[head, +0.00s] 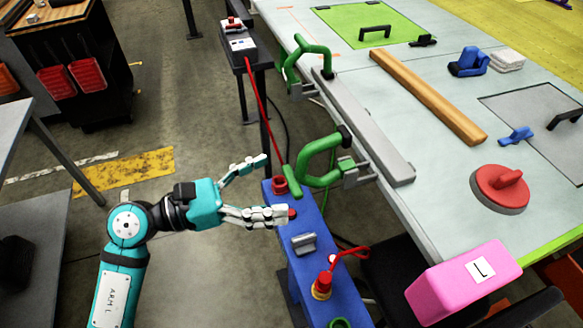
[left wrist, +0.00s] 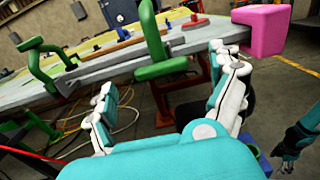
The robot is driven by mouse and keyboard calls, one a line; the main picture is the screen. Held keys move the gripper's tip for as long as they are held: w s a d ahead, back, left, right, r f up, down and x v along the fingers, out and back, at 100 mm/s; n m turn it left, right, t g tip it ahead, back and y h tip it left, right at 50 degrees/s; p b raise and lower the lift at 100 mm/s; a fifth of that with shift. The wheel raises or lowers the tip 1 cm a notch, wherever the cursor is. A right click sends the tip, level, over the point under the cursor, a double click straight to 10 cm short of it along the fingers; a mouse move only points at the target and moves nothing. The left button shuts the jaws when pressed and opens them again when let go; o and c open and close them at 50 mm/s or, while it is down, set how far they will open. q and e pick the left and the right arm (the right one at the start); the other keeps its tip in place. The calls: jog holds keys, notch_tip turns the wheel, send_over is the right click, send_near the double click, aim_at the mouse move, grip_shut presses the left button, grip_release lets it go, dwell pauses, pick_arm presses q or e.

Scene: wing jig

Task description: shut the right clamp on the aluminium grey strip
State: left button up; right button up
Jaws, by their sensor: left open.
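The aluminium grey strip (head: 365,125) lies along the left edge of the pale table. Two green clamps sit on that edge. The nearer green clamp (head: 318,160) is the right one in the left wrist view (left wrist: 153,35); its green handle (head: 292,182) sticks out over the floor side. I cannot tell whether its jaw touches the strip. The farther green clamp (head: 300,60) shows at left in the wrist view (left wrist: 40,62). My left gripper (head: 273,188) is open and empty, fingers spread toward the near clamp's handle, apart from it. My right gripper (left wrist: 287,160) shows partly at the wrist view's right edge.
A blue stand (head: 305,268) with red and yellow knobs stands below the near clamp, close under my left fingers. A pink block (head: 465,283) marked L sits at the table's near corner. A wooden bar (head: 428,95) and a red disc (head: 500,188) lie on the table.

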aim_at(287, 181)
pick_arm(q)
jog(key=shift+p+x, duration=0.55)
jog(key=shift+x, duration=1.75)
